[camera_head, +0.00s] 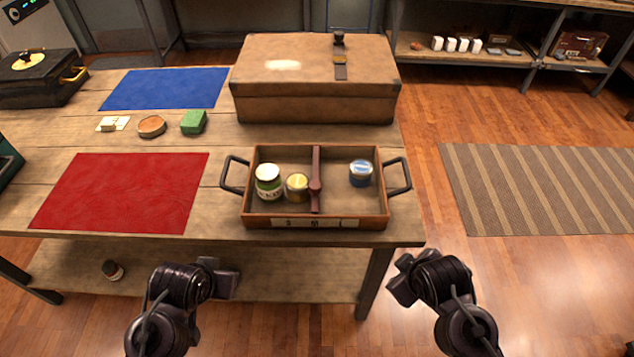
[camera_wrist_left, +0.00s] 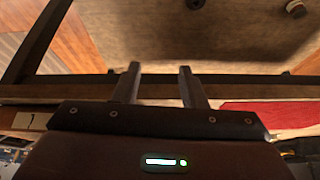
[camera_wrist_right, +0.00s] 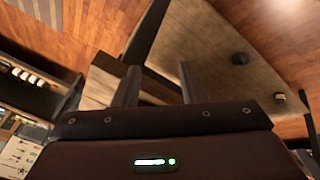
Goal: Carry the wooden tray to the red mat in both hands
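The wooden tray (camera_head: 262,221) sits at the right front of the table, with a dark handle at each end. The red mat (camera_head: 122,193) lies flat and bare to the left of the tray. My left gripper (camera_wrist_left: 158,78) is open and empty in its wrist view, in front of the table edge. My right gripper (camera_wrist_right: 158,78) is also open and empty, off the table's front right corner. Neither touches the tray.
A large brown case (camera_head: 315,85) stands behind the tray. A blue mat (camera_head: 164,89), a green block (camera_head: 194,122) and a round brown item (camera_head: 151,126) lie behind the red mat. The table between tray and red mat is clear. A small jar (camera_head: 112,270) is on the lower shelf.

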